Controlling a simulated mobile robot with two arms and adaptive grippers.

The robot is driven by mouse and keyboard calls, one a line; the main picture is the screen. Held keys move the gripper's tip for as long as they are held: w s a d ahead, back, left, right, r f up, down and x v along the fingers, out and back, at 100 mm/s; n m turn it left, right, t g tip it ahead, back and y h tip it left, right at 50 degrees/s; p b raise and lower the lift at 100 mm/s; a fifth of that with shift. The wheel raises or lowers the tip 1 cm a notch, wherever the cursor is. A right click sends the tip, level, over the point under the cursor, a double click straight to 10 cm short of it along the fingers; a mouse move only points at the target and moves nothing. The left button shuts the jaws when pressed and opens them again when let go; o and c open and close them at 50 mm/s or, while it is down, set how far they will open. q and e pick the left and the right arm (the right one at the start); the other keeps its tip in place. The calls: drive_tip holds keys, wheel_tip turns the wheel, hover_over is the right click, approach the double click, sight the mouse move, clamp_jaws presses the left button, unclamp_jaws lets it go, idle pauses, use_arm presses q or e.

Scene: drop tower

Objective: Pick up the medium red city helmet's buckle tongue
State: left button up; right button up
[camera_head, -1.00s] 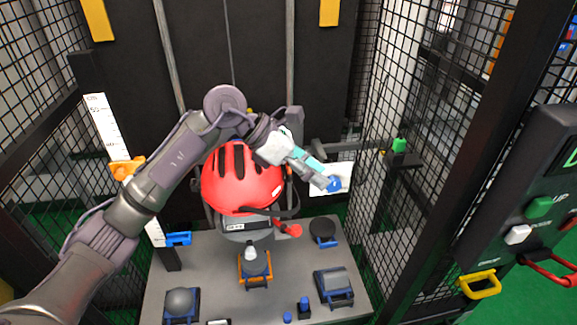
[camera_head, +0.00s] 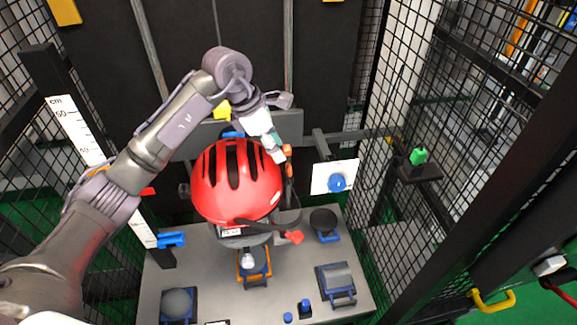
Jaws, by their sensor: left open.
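The red helmet (camera_head: 237,182) with dark vents sits on a grey headform (camera_head: 243,239) above the grey base plate. A dark strap (camera_head: 272,224) loops out from its lower right side. A small red piece (camera_head: 291,237) shows just below the strap; I cannot tell whether it is the buckle tongue. My left gripper (camera_head: 277,154) is open, at the helmet's upper right edge, pointing down, with its teal part showing. It is apart from the strap and the red piece. My right gripper is not in view.
The grey base plate (camera_head: 208,275) carries several anvils, including a round dark one (camera_head: 324,222) and a ridged one (camera_head: 336,282). A white plate with a blue knob (camera_head: 337,183) stands to the right. Black mesh walls (camera_head: 420,90) and a height scale (camera_head: 82,130) flank the space.

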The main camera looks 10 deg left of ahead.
sight(288, 166)
use_arm(q)
drive_tip(key=shift+w+d+f, duration=0.2)
drive_tip(key=shift+f, duration=0.4)
drive_tip(key=shift+w+f, duration=0.1)
drive_tip(key=shift+f, duration=0.2)
drive_tip(key=shift+w+d+f+p, duration=0.1)
drive_tip(key=shift+d+f+p, duration=0.2)
drive_tip(key=shift+f+p, duration=0.4)
drive_tip(key=p+x, duration=0.1)
drive_tip(key=x, duration=0.2)
drive_tip(key=shift+w+f+p, duration=0.1)
drive_tip(key=shift+p, duration=0.2)
drive_tip(key=shift+d+f, duration=0.1)
drive_tip(key=shift+f, duration=0.1)
drive_tip(key=shift+w, duration=0.1)
drive_tip(key=c, duration=0.6)
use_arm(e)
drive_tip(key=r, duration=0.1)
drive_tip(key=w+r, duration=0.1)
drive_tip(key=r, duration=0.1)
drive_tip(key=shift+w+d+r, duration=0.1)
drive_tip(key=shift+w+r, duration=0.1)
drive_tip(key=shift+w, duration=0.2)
